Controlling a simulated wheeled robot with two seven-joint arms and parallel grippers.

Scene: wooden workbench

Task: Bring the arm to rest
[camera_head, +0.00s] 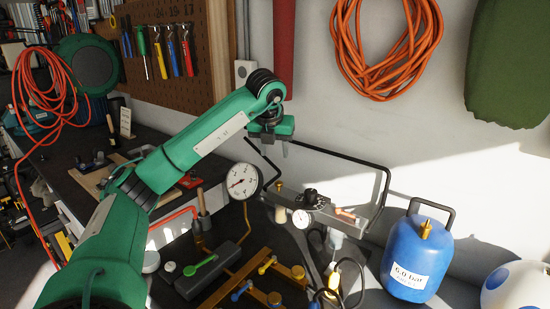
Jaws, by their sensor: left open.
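My left arm, green with black joints, comes in from the lower left and reaches up across the bench. Its left gripper (268,138) is at the end, in the middle of the view, above the bench and in front of the white wall. It is small and partly in shadow, and I see nothing held in it. It hangs above and to the left of a metal valve unit (318,212). My right gripper is not in view.
A pressure gauge (243,181), brass pipes (262,285) and the black-framed valve unit stand below the gripper. A blue tank (410,262) stands at right. Orange hose (350,62) hangs on the wall. A pegboard (185,12) with tools is behind the arm.

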